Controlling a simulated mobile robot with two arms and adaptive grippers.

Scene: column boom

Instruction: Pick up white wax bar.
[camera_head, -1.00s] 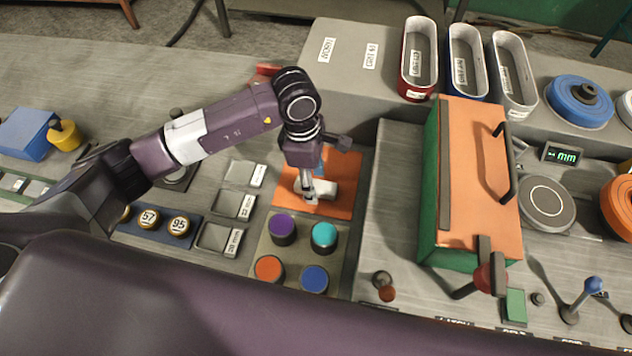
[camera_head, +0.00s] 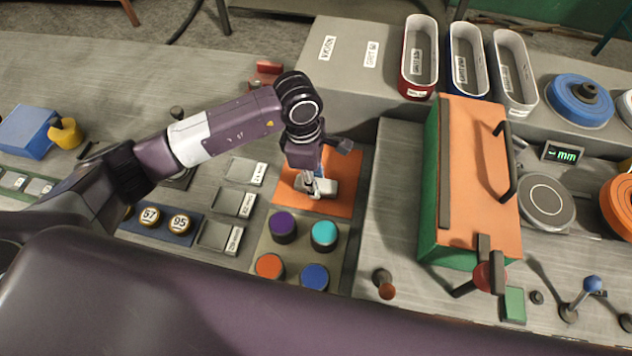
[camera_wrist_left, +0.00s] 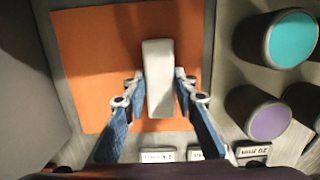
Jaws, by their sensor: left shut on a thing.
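The white wax bar (camera_wrist_left: 158,75) is a pale, rounded block over the orange mat (camera_wrist_left: 75,55) in the left wrist view. My left gripper (camera_wrist_left: 160,92) is shut on the bar, with one blue-padded finger on each long side. In the head view the bar (camera_head: 325,187) shows partly behind the fingers of my left gripper (camera_head: 312,188), above the orange mat (camera_head: 345,165). I cannot tell whether the bar touches the mat. My right gripper is not in view.
Purple (camera_head: 282,225), turquoise (camera_head: 324,234), orange (camera_head: 269,266) and blue (camera_head: 314,277) round pieces stand just in front of the mat. A green box with an orange lid (camera_head: 480,180) stands to the right. Small shallow trays (camera_head: 232,202) lie to the left.

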